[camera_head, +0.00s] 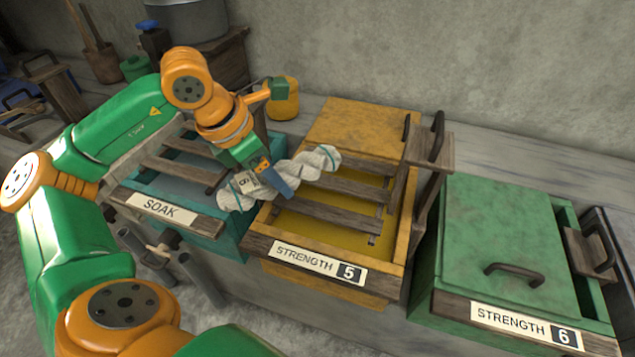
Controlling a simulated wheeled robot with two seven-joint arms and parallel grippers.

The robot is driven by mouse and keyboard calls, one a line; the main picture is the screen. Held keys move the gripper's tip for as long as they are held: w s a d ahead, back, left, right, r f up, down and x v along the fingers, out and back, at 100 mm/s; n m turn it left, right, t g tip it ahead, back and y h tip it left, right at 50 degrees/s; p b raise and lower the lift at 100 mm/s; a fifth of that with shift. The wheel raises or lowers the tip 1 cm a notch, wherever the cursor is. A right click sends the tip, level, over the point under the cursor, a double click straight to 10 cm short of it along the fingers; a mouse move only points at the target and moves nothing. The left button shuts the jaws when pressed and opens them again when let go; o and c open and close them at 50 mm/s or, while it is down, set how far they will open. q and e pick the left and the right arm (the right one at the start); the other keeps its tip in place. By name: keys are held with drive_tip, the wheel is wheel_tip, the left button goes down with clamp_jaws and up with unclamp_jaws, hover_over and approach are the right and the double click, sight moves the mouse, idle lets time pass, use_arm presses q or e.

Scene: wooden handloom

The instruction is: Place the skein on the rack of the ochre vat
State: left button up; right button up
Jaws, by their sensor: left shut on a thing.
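The skein (314,163) is a pale twisted hank with a marked tag. My left gripper (276,183) is shut on it near its middle. The skein slants over the left edge of the ochre vat (399,250), with its lower left end by the soak vat and its upper right end over the ochre vat. I cannot tell whether it touches the rack. The rack (335,211) is a set of dark wooden slats across the open ochre vat, above yellow liquid. The vat's label reads STRENGTH 5. My right gripper is not in view.
The teal soak vat (147,186) with its own slats stands at left under my left arm. A green vat (497,235) labelled STRENGTH 6 stands at right, its lid closed. A wooden post with a handle (430,151) rises at the ochre vat's right side. A yellow jar (283,100) stands behind.

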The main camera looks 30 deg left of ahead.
use_arm(q)
drive_tip(key=w+f+n+y, duration=0.1)
drive_tip(key=w+f+n, duration=0.1)
drive_tip(key=w, duration=0.2)
drive_tip(key=w+a+f+n+y+p, duration=0.1)
drive_tip(key=w+f+n, duration=0.2)
drive_tip(key=w, duration=0.2)
drive_tip(key=w+f+n+p, duration=0.1)
drive_tip(key=w+f+n, duration=0.2)
drive_tip(key=w, duration=0.1)
drive_tip(key=shift+w+a+f+y, duration=0.1)
drive_tip(key=shift+w+a+y, duration=0.1)
drive_tip(key=shift+a+y, duration=0.2)
wheel_tip(320, 180, down, 3)
drive_tip(key=shift+w+d+f+p, duration=0.1)
drive_tip(key=shift+f+p, duration=0.1)
drive_tip(key=shift+p, duration=0.4)
drive_tip(key=o, duration=1.5)
drive_tip(key=shift+r, duration=0.1)
drive_tip(key=v, duration=1.2)
